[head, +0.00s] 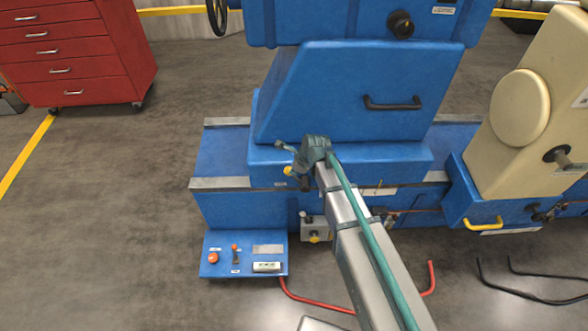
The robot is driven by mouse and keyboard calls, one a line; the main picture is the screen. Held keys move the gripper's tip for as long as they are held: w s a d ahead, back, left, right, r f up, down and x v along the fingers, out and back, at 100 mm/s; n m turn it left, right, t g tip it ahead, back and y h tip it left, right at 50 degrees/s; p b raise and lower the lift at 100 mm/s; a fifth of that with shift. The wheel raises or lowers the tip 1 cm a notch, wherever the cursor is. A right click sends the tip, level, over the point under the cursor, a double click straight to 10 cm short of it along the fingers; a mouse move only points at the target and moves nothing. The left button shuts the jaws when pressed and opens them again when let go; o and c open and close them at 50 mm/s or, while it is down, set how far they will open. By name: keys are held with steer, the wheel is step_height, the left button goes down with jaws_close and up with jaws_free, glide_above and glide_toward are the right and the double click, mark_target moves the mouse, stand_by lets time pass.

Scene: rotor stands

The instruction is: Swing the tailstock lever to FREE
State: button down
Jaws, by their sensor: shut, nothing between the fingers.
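My gripper (286,148) is at the end of my arm, in front of the blue stand's lower body, and its fingers are shut and empty. A small yellow knob (288,171) shows just below the fingers, with a dark piece beside it. I cannot tell whether the gripper touches it, and my wrist hides part of the area. The blue stand (350,90) rises behind, with a black handle (392,103) on its face. No FREE marking can be read, and I cannot tell for sure which part is the tailstock lever.
A cream stand (525,95) with a yellow handle (483,222) is at right. A blue control panel (222,258) and a grey box with a yellow knob (314,238) sit low in front. Red and black hoses lie on the floor. A red drawer cabinet (75,60) stands at upper left.

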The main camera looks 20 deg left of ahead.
steer(key=b+v, duration=0.1)
steer(key=v, duration=1.1)
steer(key=shift+s+r+b, duration=0.25)
steer(key=shift+s+b, duration=0.1)
steer(key=shift+s, duration=0.05)
